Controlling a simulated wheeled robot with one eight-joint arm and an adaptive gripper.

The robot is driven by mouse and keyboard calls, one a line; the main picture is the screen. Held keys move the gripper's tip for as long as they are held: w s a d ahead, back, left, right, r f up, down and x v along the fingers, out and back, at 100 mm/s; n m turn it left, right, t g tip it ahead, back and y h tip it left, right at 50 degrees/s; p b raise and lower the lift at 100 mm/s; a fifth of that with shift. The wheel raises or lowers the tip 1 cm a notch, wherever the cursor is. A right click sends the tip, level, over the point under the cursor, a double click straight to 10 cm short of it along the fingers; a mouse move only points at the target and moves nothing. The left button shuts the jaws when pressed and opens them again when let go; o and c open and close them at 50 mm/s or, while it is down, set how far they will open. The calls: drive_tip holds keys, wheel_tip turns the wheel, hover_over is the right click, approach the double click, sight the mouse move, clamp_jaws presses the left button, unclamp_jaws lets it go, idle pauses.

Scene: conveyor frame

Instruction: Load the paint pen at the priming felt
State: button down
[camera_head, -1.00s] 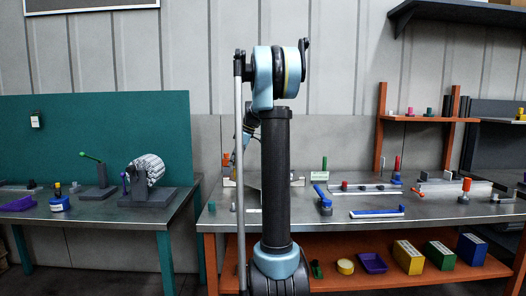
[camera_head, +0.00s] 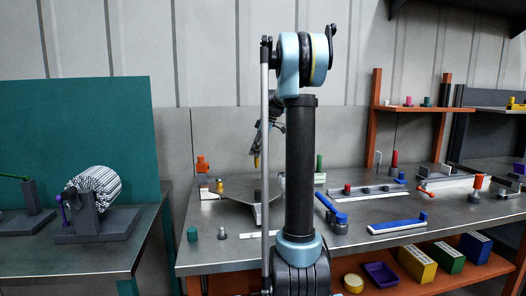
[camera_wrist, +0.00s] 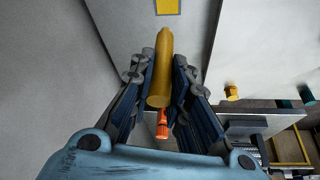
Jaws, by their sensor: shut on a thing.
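My gripper (camera_wrist: 160,90) is shut on a yellow pen-like piece, the paint pen (camera_wrist: 160,62), in the wrist view. The pen lies lengthwise between the two dark, jointed fingers. In the head view my gripper (camera_head: 258,147) is partly hidden behind my arm, and the pen's yellow end (camera_head: 257,161) points down above the bench, apart from its top. A yellow square (camera_wrist: 167,6) lies beyond the pen tip at the wrist view's top edge; I cannot tell whether it is the priming felt. An orange piece (camera_wrist: 162,123) shows below the pen in that view.
The metal bench (camera_head: 222,259) holds a dark angled plate (camera_head: 236,190), a green cylinder (camera_head: 192,234), an orange fixture (camera_head: 203,164) and a blue lever (camera_head: 331,208). A roller on a stand (camera_head: 96,195) sits on the left table. The bench's front strip is mostly clear.

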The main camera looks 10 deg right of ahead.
sight(257, 165)
drive_tip(key=shift+w+d, duration=0.15)
drive_tip(key=shift+w, duration=0.05)
drive_tip(key=shift+f, duration=0.1)
drive_tip(key=shift+f, duration=2.9)
drive_tip(key=shift+s+f, duration=0.1)
drive_tip(key=shift+f, duration=0.4)
idle(0.4)
drive_tip(key=shift+r, duration=3.5)
